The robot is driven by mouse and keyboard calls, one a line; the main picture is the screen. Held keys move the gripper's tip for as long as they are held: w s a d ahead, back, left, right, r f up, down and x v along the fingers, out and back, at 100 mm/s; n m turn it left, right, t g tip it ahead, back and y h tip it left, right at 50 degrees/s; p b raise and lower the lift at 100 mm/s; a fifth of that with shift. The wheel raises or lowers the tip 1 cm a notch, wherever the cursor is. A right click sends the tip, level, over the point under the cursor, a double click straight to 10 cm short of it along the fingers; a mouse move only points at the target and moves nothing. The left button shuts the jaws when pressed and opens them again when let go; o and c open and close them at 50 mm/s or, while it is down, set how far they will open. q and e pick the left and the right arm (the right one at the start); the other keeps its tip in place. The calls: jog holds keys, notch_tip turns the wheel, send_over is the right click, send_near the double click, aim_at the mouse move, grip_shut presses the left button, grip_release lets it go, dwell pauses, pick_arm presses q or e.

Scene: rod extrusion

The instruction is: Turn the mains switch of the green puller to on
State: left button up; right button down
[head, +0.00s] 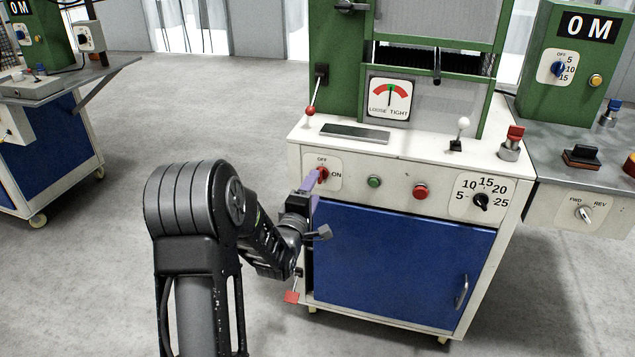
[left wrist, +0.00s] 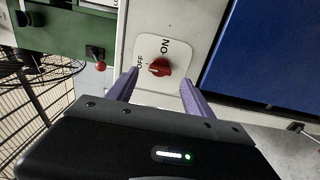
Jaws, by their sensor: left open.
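The mains switch is a red rotary knob (head: 322,174) on a pale plate marked OFF and ON, at the upper left of the green puller's (head: 340,95) white front panel. In the left wrist view the knob (left wrist: 159,68) lies between and beyond the two purple fingertips. Its ridge seems to lie towards the OFF mark, but this is hard to make out. My left gripper (head: 312,191) is open and empty, close in front of the switch; the wrist view shows its fingers (left wrist: 158,80) apart on either side of the knob. I cannot tell whether they touch it. My right gripper is not in view.
A green button (head: 374,181), a red button (head: 420,192) and a black dial (head: 481,201) share the panel. A blue door (head: 400,265) is below. A red-ended lever (head: 291,296) is low at the left. Another machine (head: 590,60) adjoins on the right.

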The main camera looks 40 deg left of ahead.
pick_arm(q)
jog(key=x, duration=0.4)
jog(key=shift+c, duration=0.6)
grip_shut()
